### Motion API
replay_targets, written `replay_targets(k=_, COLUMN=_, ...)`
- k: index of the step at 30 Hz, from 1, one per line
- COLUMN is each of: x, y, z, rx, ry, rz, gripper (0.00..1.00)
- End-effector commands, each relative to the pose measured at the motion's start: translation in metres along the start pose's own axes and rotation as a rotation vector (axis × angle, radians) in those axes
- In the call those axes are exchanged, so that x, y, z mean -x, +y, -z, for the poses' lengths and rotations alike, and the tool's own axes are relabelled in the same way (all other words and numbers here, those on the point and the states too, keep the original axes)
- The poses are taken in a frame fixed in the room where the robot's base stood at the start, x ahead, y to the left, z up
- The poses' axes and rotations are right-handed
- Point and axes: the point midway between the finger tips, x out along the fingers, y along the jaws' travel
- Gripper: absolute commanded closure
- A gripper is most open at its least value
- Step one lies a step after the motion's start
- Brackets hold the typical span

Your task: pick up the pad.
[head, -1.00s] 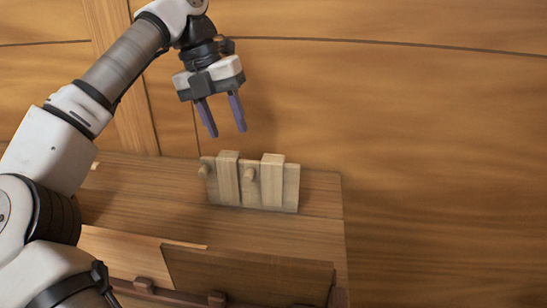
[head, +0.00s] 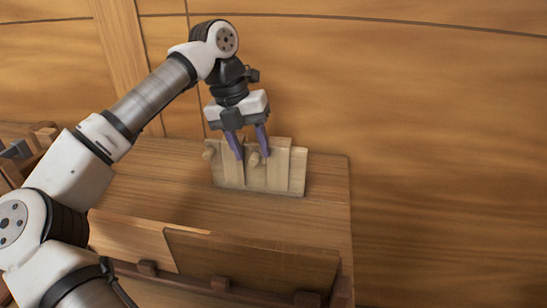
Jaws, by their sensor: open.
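The fingers hide part of the strips. I cannot tell whether they touch the wood.
The wooden bench top (head: 325,180) is clear around the board. A darker plank (head: 250,262) leans along the bench's front, beside a rail with small blocks. The curved plank wall (head: 430,120) rises close behind. Wooden pieces (head: 22,150) lie at the far left.

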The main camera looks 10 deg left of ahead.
Motion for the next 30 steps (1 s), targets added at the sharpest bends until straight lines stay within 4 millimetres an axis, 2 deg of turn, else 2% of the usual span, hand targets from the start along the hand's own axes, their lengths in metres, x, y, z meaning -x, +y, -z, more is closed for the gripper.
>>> replay_targets(k=3, x=-0.018, y=0.000, z=0.000, rx=-0.001, ry=0.002, rz=0.001, gripper=0.57)
replay_targets(k=6, x=-0.028, y=0.000, z=0.000, rx=0.000, ry=0.000, rz=0.001, gripper=0.57)
replay_targets(k=14, x=-0.031, y=0.000, z=0.000, rx=0.001, ry=-0.002, rz=0.000, gripper=0.57)
replay_targets(k=24, x=-0.031, y=0.000, z=0.000, rx=0.000, ry=-0.001, rz=0.000, gripper=1.00)
replay_targets(k=30, x=-0.031, y=0.000, z=-0.001, rx=0.000, ry=-0.001, rz=0.000, gripper=1.00)
